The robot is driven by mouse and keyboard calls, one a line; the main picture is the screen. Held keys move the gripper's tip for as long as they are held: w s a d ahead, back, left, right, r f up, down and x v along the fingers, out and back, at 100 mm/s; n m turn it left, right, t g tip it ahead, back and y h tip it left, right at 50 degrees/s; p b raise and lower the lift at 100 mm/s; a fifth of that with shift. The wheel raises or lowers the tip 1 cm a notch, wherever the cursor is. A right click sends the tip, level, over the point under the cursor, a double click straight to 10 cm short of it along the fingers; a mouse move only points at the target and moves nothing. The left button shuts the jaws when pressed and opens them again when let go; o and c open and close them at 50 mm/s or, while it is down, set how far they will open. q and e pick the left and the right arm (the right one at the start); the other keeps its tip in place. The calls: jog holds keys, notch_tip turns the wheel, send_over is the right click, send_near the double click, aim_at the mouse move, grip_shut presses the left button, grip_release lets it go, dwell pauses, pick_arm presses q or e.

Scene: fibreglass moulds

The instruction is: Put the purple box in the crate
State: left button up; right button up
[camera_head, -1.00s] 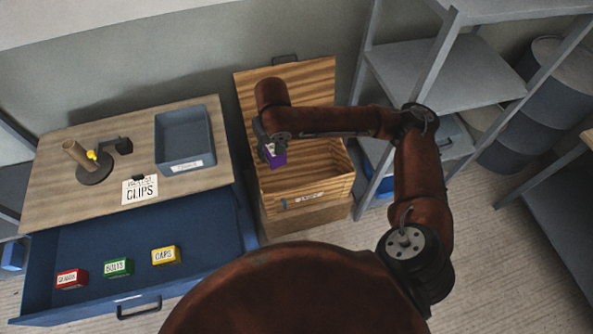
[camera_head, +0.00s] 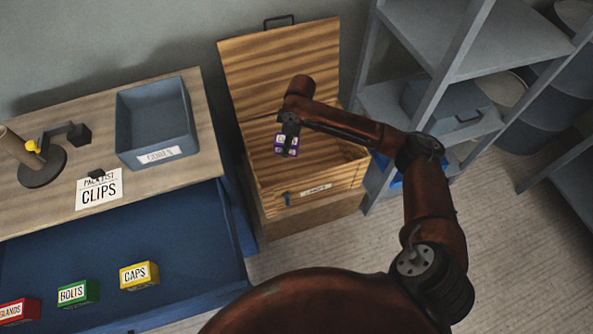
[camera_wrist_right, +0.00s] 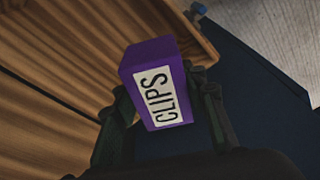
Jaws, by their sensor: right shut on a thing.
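The purple box (camera_head: 279,151), with a white label, is held by my right gripper (camera_head: 287,137) in the head view, in front of the crate's raised lid and over its left part. In the right wrist view the purple box (camera_wrist_right: 152,62) reads CLIPS and sits between the two fingers of the right gripper (camera_wrist_right: 165,115). The wooden crate (camera_head: 330,195) stands open, its lid up at the back and a label on its front. Part of its inside is hidden behind my right arm. My left gripper does not show.
A blue drawer (camera_head: 130,225) is open at left, holding the red, green (camera_head: 78,293) and yellow (camera_head: 139,275) boxes. On the bench above are a blue tray (camera_head: 125,135) and a CLIPS pack-list card (camera_head: 99,190). A grey shelf (camera_head: 455,75) stands right of the crate.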

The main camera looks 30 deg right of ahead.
pick_arm(q)
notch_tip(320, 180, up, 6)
jog(key=b, duration=1.2)
pick_arm(e)
jog(key=w+d+f+n+b, duration=0.1)
jog(key=d+f+n, duration=0.1)
jog(key=f, duration=0.9)
jog(key=d+f+n+b, duration=0.1)
jog(key=d+f, duration=0.4)
jog(key=f, duration=0.6)
jog(key=w+d+f+n+b, duration=0.1)
jog(key=d+f, duration=0.3)
jog(key=f, duration=0.6)
jog(key=shift+w+f+n+g, duration=0.3)
jog(key=shift+f+n+g, duration=0.1)
jog(key=shift+n, duration=0.4)
notch_tip(320, 180, down, 4)
jog(key=shift+f+b, duration=0.1)
jog(key=shift+b, duration=1)
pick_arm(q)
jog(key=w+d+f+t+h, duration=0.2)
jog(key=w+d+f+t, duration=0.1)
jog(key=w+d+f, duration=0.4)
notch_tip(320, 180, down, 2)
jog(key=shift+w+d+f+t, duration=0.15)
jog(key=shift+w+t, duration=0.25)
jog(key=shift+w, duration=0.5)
